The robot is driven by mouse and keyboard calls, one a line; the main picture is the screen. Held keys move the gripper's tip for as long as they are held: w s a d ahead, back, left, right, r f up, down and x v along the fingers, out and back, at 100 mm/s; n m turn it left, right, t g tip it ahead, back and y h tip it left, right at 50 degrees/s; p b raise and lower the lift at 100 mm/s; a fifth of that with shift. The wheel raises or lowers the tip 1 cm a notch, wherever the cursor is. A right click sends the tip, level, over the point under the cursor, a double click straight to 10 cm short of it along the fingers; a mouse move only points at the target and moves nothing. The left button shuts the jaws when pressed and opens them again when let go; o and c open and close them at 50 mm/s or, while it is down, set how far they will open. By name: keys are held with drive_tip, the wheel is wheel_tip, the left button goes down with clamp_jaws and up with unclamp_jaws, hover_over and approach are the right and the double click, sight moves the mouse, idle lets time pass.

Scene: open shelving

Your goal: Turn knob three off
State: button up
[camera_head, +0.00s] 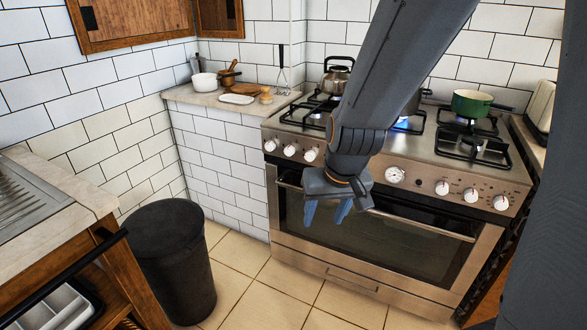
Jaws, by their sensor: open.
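The steel stove (330,270) stands against the tiled wall with a row of white knobs on its front panel. Counting from the left, the third knob (311,155) shows just left of my arm. Two more knobs (290,150) are left of it. My gripper (327,212) hangs in front of the oven door, below and slightly right of that third knob. Its blue fingers point down, apart and empty. A blue flame (405,124) burns at a burner partly hidden behind my arm. My arm hides part of the panel; which way each knob is turned is too small to tell.
Right of my arm are a round dial (394,174) and several knobs (470,194). A kettle (336,76) and a green pot (471,103) stand on the stovetop. A dark bin (170,262) stands at left. The oven handle (423,226) juts out near my gripper.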

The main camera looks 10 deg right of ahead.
drive_tip(key=w+a+f+t+h+b, duration=0.1)
drive_tip(key=w+a+f+t+b, duration=0.15)
drive_tip(key=w, duration=0.65)
drive_tip(key=w+a+f+t+b, duration=0.1)
drive_tip(key=w+f+t+b, duration=0.25)
drive_tip(key=w, duration=0.65)
drive_tip(key=m+t+h+b, duration=0.4)
drive_tip(key=t+h+b, duration=0.2)
drive_tip(key=h+b, duration=0.35)
approach(308, 158)
drive_tip(key=b+x, duration=0.2)
drive_tip(key=x, duration=0.6)
drive_tip(key=shift+d+r, duration=0.1)
drive_tip(key=shift+r, duration=0.05)
drive_tip(key=c, duration=1)
